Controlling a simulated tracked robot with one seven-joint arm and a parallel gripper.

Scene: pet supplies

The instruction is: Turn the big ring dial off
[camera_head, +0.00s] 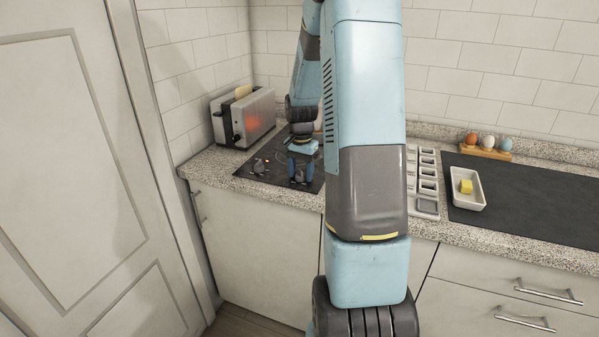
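A black cooktop (250,175) lies in the counter at the left, with faint burner rings on its surface. A small dial (258,166) sits near its front left, with a tiny orange light beside it. Another dial (299,178) seems to stand near the front middle, partly covered by my gripper. I cannot tell from this view which dial belongs to the big ring. My gripper (300,170) points down over the front of the cooktop, at or just above that middle dial. Its fingers are too small to show whether they are open or shut, or whether they touch the dial.
A metal toaster (262,115) with bread stands behind the cooktop at the left. My arm hides the counter's middle. To the right are a slotted tray (428,206), a white dish (460,201) with a yellow block, a dark mat (540,205) and an egg holder (486,152).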

